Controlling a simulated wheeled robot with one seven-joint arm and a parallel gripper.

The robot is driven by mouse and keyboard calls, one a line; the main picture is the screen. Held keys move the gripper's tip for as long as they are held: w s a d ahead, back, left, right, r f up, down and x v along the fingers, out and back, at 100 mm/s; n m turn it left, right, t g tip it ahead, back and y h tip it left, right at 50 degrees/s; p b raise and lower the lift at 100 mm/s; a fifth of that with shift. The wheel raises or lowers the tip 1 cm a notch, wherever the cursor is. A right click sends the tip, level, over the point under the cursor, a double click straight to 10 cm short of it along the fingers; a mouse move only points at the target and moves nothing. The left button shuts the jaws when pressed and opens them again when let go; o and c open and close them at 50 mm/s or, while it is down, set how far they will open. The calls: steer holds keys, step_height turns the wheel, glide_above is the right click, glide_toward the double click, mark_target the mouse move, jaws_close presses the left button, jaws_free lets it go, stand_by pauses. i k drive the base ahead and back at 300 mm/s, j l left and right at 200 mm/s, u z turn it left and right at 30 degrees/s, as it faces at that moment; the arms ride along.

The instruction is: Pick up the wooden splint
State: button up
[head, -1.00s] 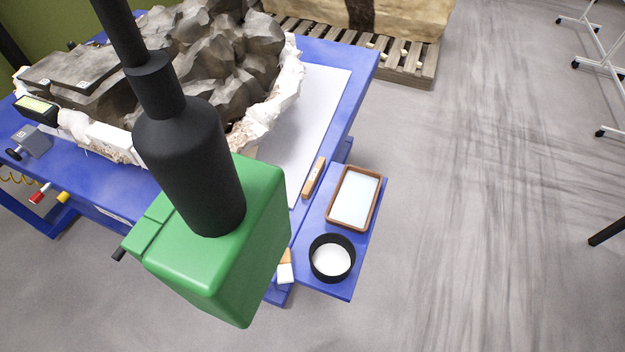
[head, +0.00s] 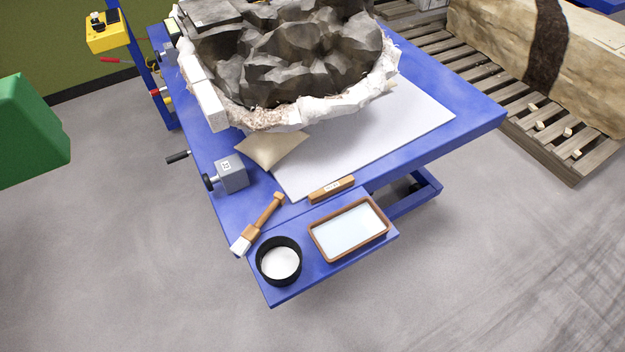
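The wooden splint (head: 332,189) appears to be the short, flat light-brown piece with a small pale label. It lies along the front edge of the blue table (head: 470,115), beside the white sheet (head: 400,125) and just behind the brown-rimmed tray (head: 313,233). Its whole top shows, with nothing lying over it. My gripper is not in view, so its state is not shown.
A brush (head: 262,222), a black-rimmed bowl (head: 262,262), a grey clamp block (head: 232,175) and a beige bag (head: 272,150) are near the splint. The rock in its white jacket (head: 285,118) stands behind. A green box-shaped body (head: 30,130) is at the left edge. Floor in front is clear.

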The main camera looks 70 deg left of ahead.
mark_target(314, 197)
steer(key=i+j+u, duration=0.1)
steer(key=i+u, duration=0.3)
steer(key=i, duration=0.2)
steer(key=i+l+u, duration=0.1)
steer(key=i+u, duration=0.3)
steer(key=i, duration=0.2)
steer(key=i+j+z, duration=0.1)
steer(key=i+z, duration=0.2)
steer(key=z, duration=0.15)
steer(key=i+j+z, duration=0.2)
steer(key=z, duration=0.2)
steer(key=j+z, duration=0.1)
steer(key=z, duration=0.4)
steer(key=j+z, duration=0.15)
steer(key=z, duration=0.35)
steer(key=j+z, duration=0.1)
steer(key=z, duration=0.4)
steer(key=j+z, duration=0.15)
steer(key=z, duration=0.8)
steer(key=k+z, duration=0.1)
steer(key=z, duration=0.35)
steer(key=k+z, duration=0.15)
steer(key=z, duration=0.3)
steer(key=k+l+z, duration=0.1)
steer(key=z, duration=0.35)
steer(key=k+l+z, duration=0.1)
steer(key=z, duration=0.4)
steer(key=l+z, duration=0.15)
steer(key=z, duration=0.3)
steer(key=k, duration=0.05)
